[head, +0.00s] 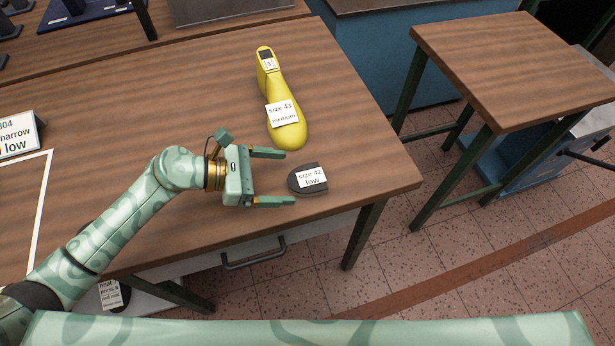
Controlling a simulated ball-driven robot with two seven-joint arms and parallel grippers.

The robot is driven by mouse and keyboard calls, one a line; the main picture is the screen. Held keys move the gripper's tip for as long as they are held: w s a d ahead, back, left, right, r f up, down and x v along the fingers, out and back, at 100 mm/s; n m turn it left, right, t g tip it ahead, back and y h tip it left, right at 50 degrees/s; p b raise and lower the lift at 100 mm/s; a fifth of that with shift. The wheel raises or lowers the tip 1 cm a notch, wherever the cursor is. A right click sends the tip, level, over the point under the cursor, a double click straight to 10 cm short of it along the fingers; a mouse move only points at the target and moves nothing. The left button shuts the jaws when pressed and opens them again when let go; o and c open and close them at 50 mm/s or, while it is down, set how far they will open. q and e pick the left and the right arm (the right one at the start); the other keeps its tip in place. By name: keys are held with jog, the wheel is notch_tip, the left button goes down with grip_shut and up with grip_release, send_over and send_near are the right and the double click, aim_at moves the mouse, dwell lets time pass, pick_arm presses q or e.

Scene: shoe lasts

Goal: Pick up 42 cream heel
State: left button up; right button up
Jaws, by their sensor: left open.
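A dark grey, rounded heel piece (308,180) lies on the wooden table near its right front corner. Its white label reads "size 42 low"; it looks dark, and no cream colour shows on it. My left gripper (288,178) is open and empty just left of the heel, fingers pointing right. One fingertip is at the heel's far side and the other at its near side; I cannot tell whether they touch it. My right gripper is not in view.
A yellow shoe last (291,128) labelled "size 43 medium" lies just behind the heel. A sign (17,134) and a white outline are at the left. The table (350,130) ends close to the heel's right. A separate wooden bench (520,60) stands further right.

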aim_at(306, 177)
pick_arm(q)
jog(key=x, duration=0.6)
jog(key=shift+d, duration=0.1)
jog(key=c, duration=1.1)
